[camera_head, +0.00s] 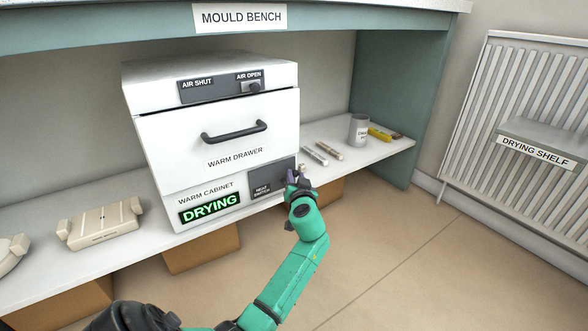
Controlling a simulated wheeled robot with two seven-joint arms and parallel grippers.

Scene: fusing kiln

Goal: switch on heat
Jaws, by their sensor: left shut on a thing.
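The white warm cabinet (172,178) stands on the shelf under the bench. Its dark heat switch panel (262,187) is at the lower right of the front. My left gripper (297,178) is at the right end of this panel, shut on the heat switch, which the fingers mostly hide. Which way the switch is set cannot be told. A display (210,206) on the cabinet shows DRYING in lit green letters. My right gripper is not in view.
The warm drawer (220,140) is closed, with an air slider (254,87) above it at AIR OPEN. Pale moulds (101,224) lie left on the shelf. Two small rods, a grey cup (358,130) and a yellow item (380,134) lie right. A drying shelf (545,140) is far right.

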